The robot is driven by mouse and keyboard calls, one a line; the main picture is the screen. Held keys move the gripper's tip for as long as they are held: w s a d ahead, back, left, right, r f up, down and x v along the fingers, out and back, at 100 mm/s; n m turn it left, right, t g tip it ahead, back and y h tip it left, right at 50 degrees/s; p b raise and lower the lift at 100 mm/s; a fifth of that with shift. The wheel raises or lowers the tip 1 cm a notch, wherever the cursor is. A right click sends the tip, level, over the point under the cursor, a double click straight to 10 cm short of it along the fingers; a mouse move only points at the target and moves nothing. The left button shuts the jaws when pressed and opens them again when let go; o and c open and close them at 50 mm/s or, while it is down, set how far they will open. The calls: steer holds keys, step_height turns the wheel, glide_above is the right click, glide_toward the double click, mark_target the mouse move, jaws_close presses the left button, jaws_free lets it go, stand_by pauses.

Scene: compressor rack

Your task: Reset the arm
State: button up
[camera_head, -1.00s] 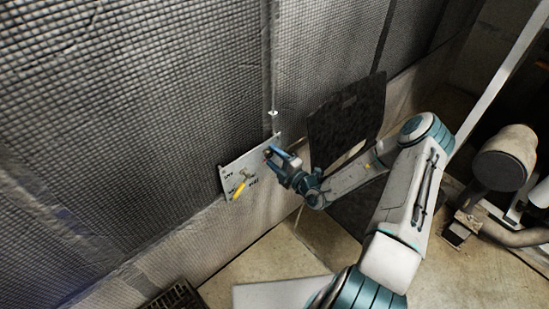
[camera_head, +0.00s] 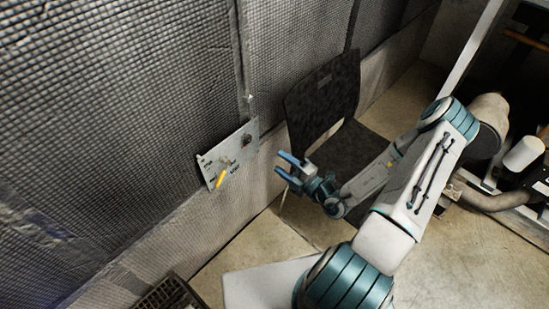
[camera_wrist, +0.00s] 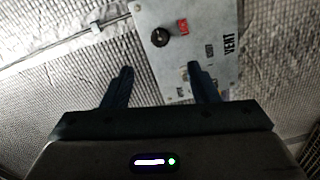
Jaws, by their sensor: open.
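My gripper (camera_head: 288,170) is open and empty, with its two blue fingers apart. It hangs in the air to the right of a pale metal panel (camera_head: 241,144) on the padded wall. The panel carries a yellow-handled lever (camera_head: 221,178) at its lower left and a dark round knob (camera_head: 247,140) at its right. In the wrist view, the panel (camera_wrist: 208,22) lies beyond the open fingers (camera_wrist: 157,88). The black knob (camera_wrist: 160,37), a red label and the word VENT show there. The yellow lever is mostly hidden in the wrist view.
A dark chair (camera_head: 325,98) stands against the wall behind my gripper. Pipes and machinery (camera_head: 497,195) are at the right. A black grate (camera_head: 172,294) lies at the lower left. Some bare floor (camera_head: 262,246) shows below the panel.

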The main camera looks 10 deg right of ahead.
steer(key=shift+s+d, duration=0.1)
steer(key=shift+s, duration=0.1)
stand_by(0.4)
steer(key=s+a+r+n+g+y, duration=0.1)
steer(key=s+a+r+n+g, duration=0.5)
steer(key=n, duration=0.8)
steer(key=s+a+r+n+g+y, duration=0.15)
steer(key=s+r+n+g, duration=0.45)
steer(key=n+g, duration=0.6)
steer(key=s+d+r+n+t+h, duration=0.2)
steer(key=r+n+h, duration=0.4)
steer(key=n, duration=0.5)
steer(key=s+d+r+n+t+h, duration=0.3)
steer(key=r+n+h, duration=0.4)
steer(key=n, duration=0.5)
steer(key=shift+s+d+r+t, duration=0.35)
steer(key=shift+d+r+t, duration=0.15)
steer(key=shift+d+r, duration=0.7)
steer(key=shift+a+r, duration=0.1)
